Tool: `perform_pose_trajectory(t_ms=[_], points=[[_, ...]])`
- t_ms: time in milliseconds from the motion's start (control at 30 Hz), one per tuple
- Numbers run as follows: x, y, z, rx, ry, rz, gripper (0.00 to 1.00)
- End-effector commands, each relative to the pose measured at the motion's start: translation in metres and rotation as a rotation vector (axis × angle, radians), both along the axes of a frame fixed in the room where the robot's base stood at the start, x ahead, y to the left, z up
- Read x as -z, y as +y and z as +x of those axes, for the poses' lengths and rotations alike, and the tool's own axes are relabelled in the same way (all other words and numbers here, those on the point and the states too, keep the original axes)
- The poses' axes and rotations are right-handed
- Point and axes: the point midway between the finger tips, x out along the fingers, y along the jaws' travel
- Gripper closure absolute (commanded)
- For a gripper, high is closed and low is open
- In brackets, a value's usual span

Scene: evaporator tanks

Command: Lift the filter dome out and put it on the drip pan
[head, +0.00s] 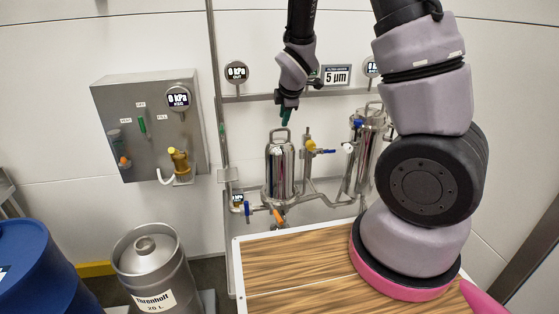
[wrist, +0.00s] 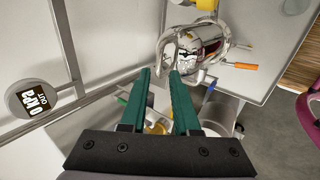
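A shiny chrome filter dome (head: 280,170) stands upright on the pipework at the back wall, with a loop handle on top. In the wrist view the dome (wrist: 205,42) and its bent handle lie just beyond my fingertips. My gripper (head: 286,117) points down, a little above the handle. Its green fingers (wrist: 161,72) are apart, with nothing held between them; I cannot tell whether they touch the handle. A second chrome housing (head: 364,155) stands to the right, partly behind my arm. I cannot make out a drip pan for certain.
A wood-topped table (head: 300,265) fills the lower middle. A grey wall box (head: 150,125), a steel keg (head: 152,265) and a blue drum (head: 35,270) are at left. Round gauges (head: 236,72) and pipes with coloured valve handles (head: 278,217) surround the dome.

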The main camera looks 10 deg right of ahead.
Motion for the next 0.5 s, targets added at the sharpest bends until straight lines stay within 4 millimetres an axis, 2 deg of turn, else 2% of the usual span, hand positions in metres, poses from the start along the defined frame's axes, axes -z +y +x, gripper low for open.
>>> perform_pose_trajectory(t_ms=[100, 367, 500], points=[[0.016, -0.002, 0.010, 0.004, 0.002, -0.001, 0.70], [0.032, 0.000, 0.021, 0.005, 0.002, 0.002, 0.70], [0.049, 0.002, 0.033, 0.005, 0.003, 0.001, 0.70]])
